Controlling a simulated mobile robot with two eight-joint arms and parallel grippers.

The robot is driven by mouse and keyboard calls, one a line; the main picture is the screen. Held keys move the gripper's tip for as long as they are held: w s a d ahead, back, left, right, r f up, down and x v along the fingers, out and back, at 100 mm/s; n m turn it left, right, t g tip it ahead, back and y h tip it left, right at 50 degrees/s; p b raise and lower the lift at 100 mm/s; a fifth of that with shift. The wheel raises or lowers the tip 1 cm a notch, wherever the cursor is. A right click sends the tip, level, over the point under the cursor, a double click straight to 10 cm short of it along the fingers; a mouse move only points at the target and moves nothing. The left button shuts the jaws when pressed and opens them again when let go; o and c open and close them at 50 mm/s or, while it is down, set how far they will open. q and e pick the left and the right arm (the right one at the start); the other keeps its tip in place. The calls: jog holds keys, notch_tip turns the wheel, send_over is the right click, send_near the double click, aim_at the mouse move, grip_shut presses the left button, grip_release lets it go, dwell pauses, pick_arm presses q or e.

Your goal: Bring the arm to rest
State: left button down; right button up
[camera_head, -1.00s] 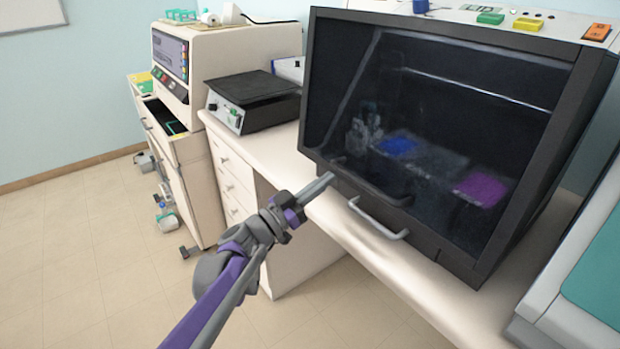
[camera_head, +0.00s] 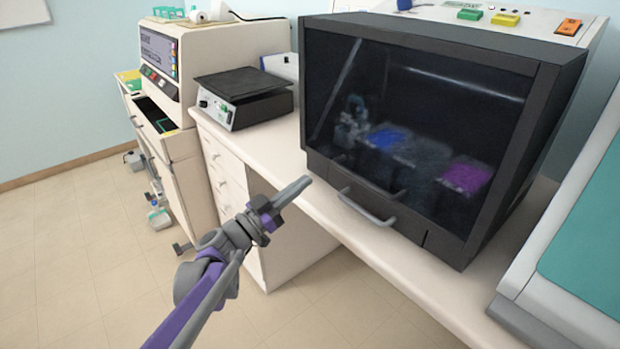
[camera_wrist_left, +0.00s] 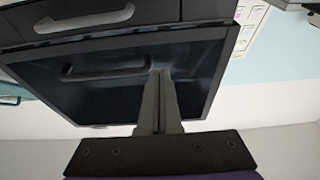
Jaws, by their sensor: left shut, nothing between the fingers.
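My left gripper (camera_head: 305,184) is shut and empty. It is in front of the bench's front edge, to the left of the dark cabinet's handle (camera_head: 366,207) in the head view. In the left wrist view my left gripper's fingers (camera_wrist_left: 160,80) lie together, with the dark cabinet (camera_wrist_left: 205,75) behind them. The cabinet (camera_head: 440,232) has a closed dark glass front. My right gripper is in neither view.
The white bench (camera_head: 270,150) carries the cabinet and a black-topped device (camera_head: 238,82). A pale machine (camera_head: 215,50) stands at the back left, with an open drawer (camera_head: 155,115) near it. A teal-topped unit (camera_head: 585,255) is at the right. The floor at left is largely clear.

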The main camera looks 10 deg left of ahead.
pick_arm(q)
jog(key=s+a+f, duration=0.4)
jog(key=s+f, duration=0.1)
jog(key=f, duration=0.2)
jog(key=s+d+f+n+g+y, duration=0.35)
jog(key=s+d+f+g, duration=0.7)
jog(key=s, duration=0.45)
jog(key=s+a+f+n+g+y, duration=0.1)
jog(key=s+a+f+n+y, duration=0.1)
jog(key=s+a+f+y, duration=0.4)
jog(key=s+a+f+n+g+y, duration=0.1)
jog(key=s+a+f+n+y, duration=0.15)
jog(key=s, duration=0.55)
notch_tip(320, 180, up, 20)
jog(key=w+t+y+p, duration=0.1)
jog(key=p, duration=1.6)
jog(key=shift+a, duration=0.45)
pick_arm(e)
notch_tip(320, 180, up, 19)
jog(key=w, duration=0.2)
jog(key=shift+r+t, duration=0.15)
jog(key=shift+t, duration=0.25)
